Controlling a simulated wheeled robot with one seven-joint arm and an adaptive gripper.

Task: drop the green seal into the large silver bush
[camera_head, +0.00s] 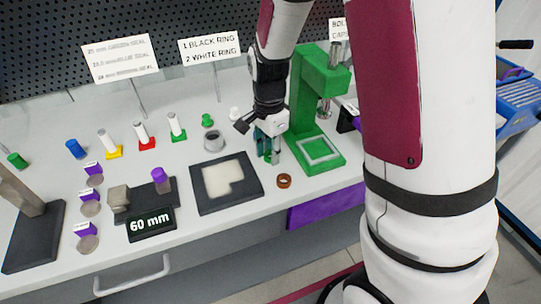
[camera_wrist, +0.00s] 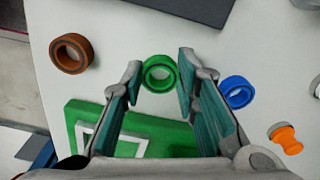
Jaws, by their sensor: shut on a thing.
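The green seal (camera_wrist: 159,73) is a small green ring between my fingertips in the wrist view. My gripper (camera_wrist: 158,80) is shut on it, close over the table; whether the seal touches the table I cannot tell. In the head view my gripper (camera_head: 268,153) points down just left of the green press, and the seal cannot be made out there. The large silver bush (camera_head: 212,141) is a grey open-topped ring standing on the table, left of my gripper and behind the black tray. It does not show in the wrist view.
The green press (camera_head: 317,155) stands close right of my gripper. A copper ring (camera_head: 284,181) lies in front. A blue ring (camera_wrist: 237,91) and an orange plug (camera_wrist: 287,140) lie nearby. A black tray (camera_head: 205,201) and a small green part (camera_head: 207,121) flank the bush.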

